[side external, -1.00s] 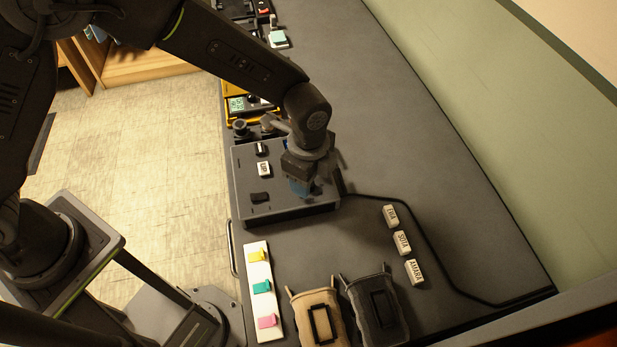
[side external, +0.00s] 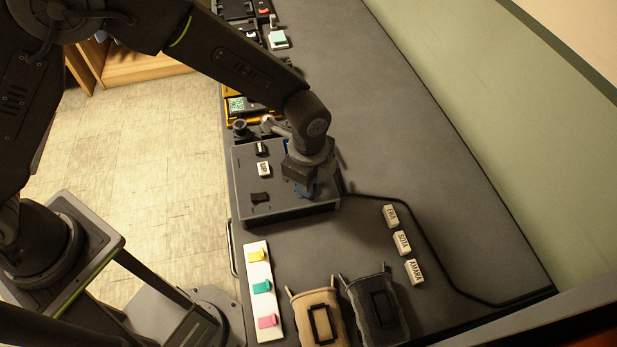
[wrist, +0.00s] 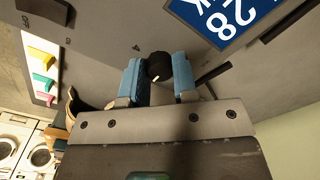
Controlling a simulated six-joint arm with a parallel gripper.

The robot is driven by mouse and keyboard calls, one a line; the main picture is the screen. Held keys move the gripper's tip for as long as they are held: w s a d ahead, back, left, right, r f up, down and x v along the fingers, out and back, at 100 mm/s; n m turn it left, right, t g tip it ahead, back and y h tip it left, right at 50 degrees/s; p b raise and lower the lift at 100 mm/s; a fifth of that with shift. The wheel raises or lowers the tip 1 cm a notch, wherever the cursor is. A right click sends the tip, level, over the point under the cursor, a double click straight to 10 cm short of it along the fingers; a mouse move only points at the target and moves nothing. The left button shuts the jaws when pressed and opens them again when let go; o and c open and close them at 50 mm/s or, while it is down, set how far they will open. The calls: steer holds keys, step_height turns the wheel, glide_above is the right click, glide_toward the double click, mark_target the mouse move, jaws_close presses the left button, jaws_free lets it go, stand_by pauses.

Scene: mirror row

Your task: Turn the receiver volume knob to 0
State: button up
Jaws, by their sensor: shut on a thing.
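The receiver (side external: 240,192) is a grey box on the dark bench in the side view. Its volume knob (wrist: 160,62) is small, round and black with a light pointer mark, seen in the wrist view. My gripper (side external: 303,194) is over the right part of the receiver's top, pointing down. In the wrist view, my gripper's blue fingers (wrist: 157,78) are on either side of the knob and shut on it. A small "4" shows on the panel up and left of the knob; the other scale marks are too faint to read. The knob is hidden by my gripper in the side view.
The receiver's top also has a black knob (side external: 262,148), a white label block (side external: 264,169) and a black switch (side external: 260,197). A blue number plate (wrist: 215,18) is near the fingers. A cable (side external: 420,240) runs right. Name blocks (side external: 402,242) and two pouches (side external: 318,312) lie in front.

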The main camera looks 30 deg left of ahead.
steer(key=shift+n, duration=0.3)
steer(key=n, duration=0.3)
steer(key=shift+n, duration=0.4)
steer(key=n, duration=0.9)
steer(key=shift+n, duration=2.3)
steer(key=o, duration=0.9)
